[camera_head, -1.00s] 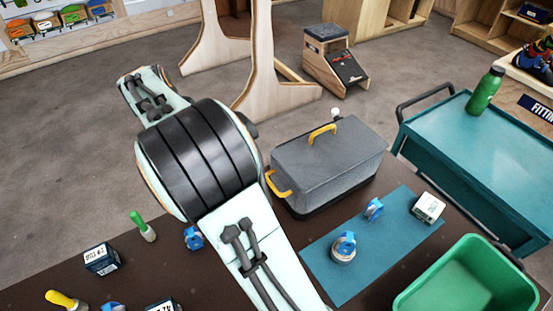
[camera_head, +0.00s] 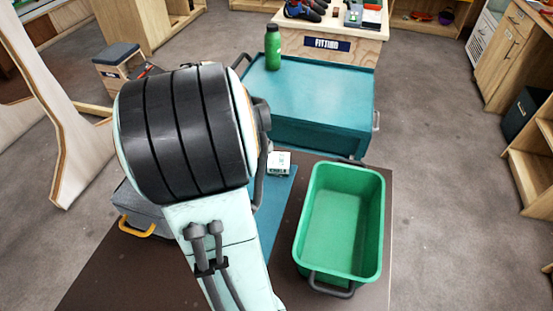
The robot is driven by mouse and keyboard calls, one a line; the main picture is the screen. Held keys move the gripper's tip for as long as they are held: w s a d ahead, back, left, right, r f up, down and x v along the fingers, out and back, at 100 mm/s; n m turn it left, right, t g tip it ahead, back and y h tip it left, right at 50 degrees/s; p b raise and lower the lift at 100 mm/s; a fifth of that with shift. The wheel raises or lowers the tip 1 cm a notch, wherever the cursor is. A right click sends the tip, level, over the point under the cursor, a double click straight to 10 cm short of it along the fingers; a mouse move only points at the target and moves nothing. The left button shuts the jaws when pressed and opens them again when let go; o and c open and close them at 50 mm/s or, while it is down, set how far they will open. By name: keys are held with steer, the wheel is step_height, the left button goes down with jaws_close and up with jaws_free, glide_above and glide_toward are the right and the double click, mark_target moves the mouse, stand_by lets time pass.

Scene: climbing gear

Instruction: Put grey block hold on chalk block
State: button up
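A small white box with dark print (camera_head: 279,163), which may be the chalk block, sits at the far end of the blue mat (camera_head: 283,205). My arm stands just left of it and covers much of the mat. I cannot make out a grey block hold in this view. My gripper is not in view; only my arm's links show, so I cannot see whether it holds anything.
A green open bin (camera_head: 340,235), empty, stands right of the mat on the dark table (camera_head: 110,275). A grey case with yellow handles (camera_head: 147,212) is partly hidden behind my arm. A teal cart (camera_head: 315,90) with a green bottle (camera_head: 272,48) stands behind the table.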

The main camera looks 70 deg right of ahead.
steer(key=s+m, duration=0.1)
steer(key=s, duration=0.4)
glide_above(280, 158)
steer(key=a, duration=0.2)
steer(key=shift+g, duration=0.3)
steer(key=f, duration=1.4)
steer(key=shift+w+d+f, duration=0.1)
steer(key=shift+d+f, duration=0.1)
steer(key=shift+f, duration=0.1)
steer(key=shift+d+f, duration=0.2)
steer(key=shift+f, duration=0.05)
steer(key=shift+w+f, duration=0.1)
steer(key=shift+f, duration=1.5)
